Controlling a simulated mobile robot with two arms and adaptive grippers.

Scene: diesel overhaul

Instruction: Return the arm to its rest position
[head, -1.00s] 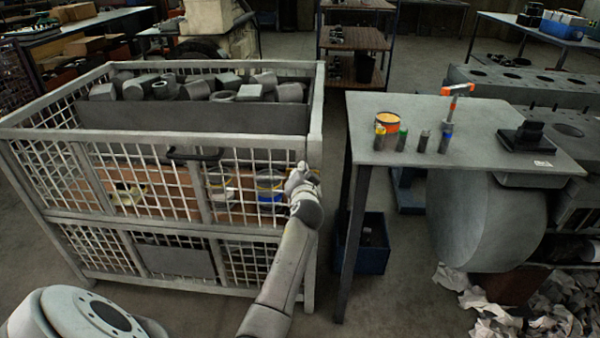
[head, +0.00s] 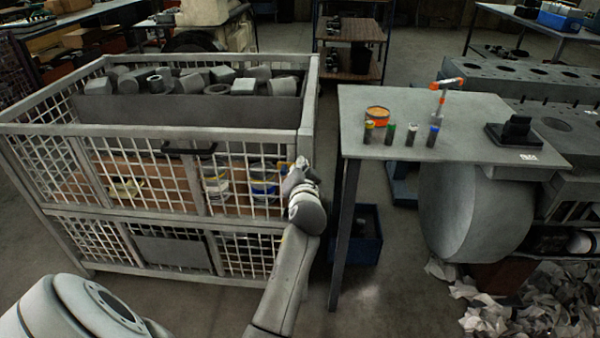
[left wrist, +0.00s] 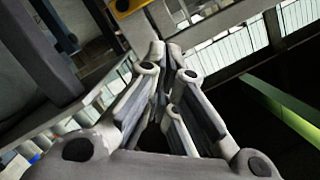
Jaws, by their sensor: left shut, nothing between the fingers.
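My left arm (head: 288,275) rises from the bottom centre of the head view. My left gripper (head: 300,168) is at its upper end, in front of the right corner of the mesh crate (head: 305,130). I cannot tell whether it touches the crate. In the left wrist view the left gripper's fingers (left wrist: 165,50) are together, with nothing held between them. My right gripper is not in view.
The wire-mesh crate holds grey metal parts (head: 210,82). Right of it stands a table (head: 460,110) with an orange tin (head: 377,115), several small bottles and an orange-tipped tool (head: 445,88). A blue bin (head: 362,245) sits under the table. A narrow floor gap separates crate and table.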

